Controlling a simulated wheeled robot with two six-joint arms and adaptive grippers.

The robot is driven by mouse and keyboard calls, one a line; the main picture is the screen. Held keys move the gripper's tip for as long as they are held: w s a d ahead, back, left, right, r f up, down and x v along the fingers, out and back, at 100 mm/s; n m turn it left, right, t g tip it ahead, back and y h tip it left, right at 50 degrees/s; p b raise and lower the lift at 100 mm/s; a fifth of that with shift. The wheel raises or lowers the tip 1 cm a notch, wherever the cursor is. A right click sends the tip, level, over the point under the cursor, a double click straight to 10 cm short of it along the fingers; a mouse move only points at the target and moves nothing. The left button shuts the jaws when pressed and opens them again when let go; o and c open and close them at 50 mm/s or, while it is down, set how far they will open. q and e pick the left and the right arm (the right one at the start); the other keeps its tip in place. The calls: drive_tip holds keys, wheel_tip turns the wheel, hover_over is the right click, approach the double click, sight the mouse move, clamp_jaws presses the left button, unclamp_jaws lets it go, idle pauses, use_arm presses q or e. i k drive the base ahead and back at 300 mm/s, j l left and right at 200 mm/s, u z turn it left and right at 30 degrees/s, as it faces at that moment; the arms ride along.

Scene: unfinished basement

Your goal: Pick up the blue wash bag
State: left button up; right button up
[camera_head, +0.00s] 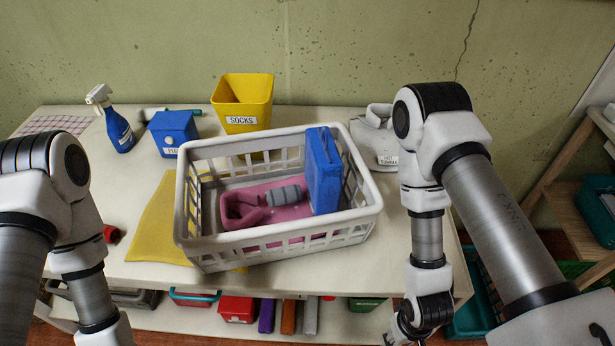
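A flat blue rectangular bag (322,170) stands upright in the right part of a white plastic laundry basket (280,238) on the table; it looks like the wash bag. Its top edge rises above the basket's rim. A pink tray-like item (240,211) with a grey rolled piece (286,195) lies in the basket to its left. My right gripper (404,332) is partly in view at the bottom edge, in front of the table and apart from the basket. Its fingers are too dark and cut off to read. My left arm comes down at the left, its gripper outside the picture.
On the table (95,255) are a yellow socks bin (242,95), a blue labelled box (172,130), a blue spray bottle (118,130), a yellow cloth (158,225) and a grey iron-like item (374,140). A shelf below holds several items. Wooden shelving (550,190) stands right.

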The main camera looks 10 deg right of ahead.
sight(324, 167)
drive_tip(key=j+z, duration=0.3)
drive_tip(key=j, duration=0.7)
drive_tip(key=k+j+z, duration=0.1)
drive_tip(key=j+z, duration=0.25)
drive_tip(key=j, duration=0.6)
